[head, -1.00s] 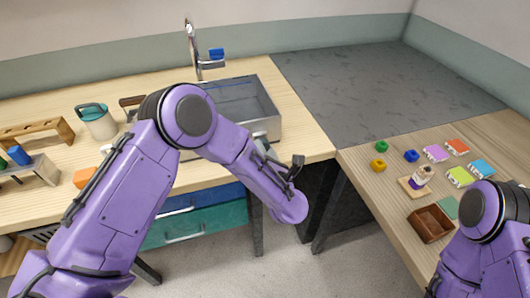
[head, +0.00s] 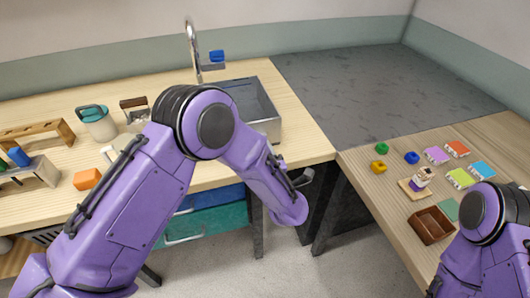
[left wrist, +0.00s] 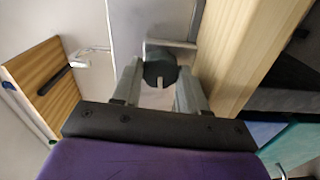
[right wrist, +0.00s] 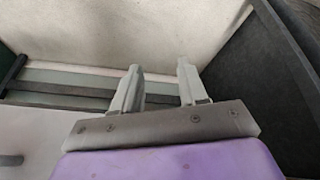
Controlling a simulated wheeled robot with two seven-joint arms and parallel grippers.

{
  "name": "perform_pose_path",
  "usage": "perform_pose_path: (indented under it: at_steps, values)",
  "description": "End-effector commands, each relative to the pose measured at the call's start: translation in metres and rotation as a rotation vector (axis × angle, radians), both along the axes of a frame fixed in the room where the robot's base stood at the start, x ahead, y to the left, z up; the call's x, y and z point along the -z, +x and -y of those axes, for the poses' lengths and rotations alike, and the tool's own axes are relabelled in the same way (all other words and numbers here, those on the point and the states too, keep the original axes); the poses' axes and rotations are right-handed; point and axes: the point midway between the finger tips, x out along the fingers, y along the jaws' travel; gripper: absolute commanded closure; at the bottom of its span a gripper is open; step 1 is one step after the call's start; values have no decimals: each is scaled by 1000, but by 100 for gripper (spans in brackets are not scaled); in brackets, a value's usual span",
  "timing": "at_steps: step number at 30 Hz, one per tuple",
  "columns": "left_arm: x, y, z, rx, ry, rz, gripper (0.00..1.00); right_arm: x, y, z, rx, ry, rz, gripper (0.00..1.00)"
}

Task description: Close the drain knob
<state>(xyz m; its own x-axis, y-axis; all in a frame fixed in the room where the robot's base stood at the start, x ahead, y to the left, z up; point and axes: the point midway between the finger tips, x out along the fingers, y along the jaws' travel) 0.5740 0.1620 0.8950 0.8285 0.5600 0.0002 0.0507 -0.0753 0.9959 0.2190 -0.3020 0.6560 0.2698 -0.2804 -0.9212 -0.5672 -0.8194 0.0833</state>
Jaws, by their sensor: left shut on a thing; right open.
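The drain knob (left wrist: 160,66) is a dark round knob with a short white mark, seen end-on in the left wrist view at the sink's front side. My left gripper (left wrist: 160,88) has one finger on each side of it and is shut on it. The white mark points toward the gripper's base in that view. The grey sink (head: 262,108) is set in the wooden counter behind that arm. My right gripper (right wrist: 159,75) is open and empty, away from the sink.
A faucet (head: 195,50) stands behind the sink. A blue drawer (head: 212,198) and a teal drawer (head: 205,228) lie under the counter. The right table holds a brown box (head: 431,225) and several small coloured items. Grey floor is free in front.

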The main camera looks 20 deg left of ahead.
Motion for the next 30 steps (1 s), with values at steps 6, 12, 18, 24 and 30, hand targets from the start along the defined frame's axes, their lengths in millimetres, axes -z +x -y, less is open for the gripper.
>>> perform_pose_path:
  at_steps: [6,12,18,24,30]
  values:
    - [1,0,0,1,69,-49,88,-1,0,0,0,0,0,57]
    - [1,-1,0,1,97,-68,88,-1,0,0,0,0,0,57]
    - [1,-1,0,1,102,-71,88,-1,0,0,0,0,0,57]
    - [1,-1,0,1,102,-71,88,-1,0,0,0,0,0,57]
    - [1,-1,0,1,101,-71,32,-1,0,0,0,0,0,57]
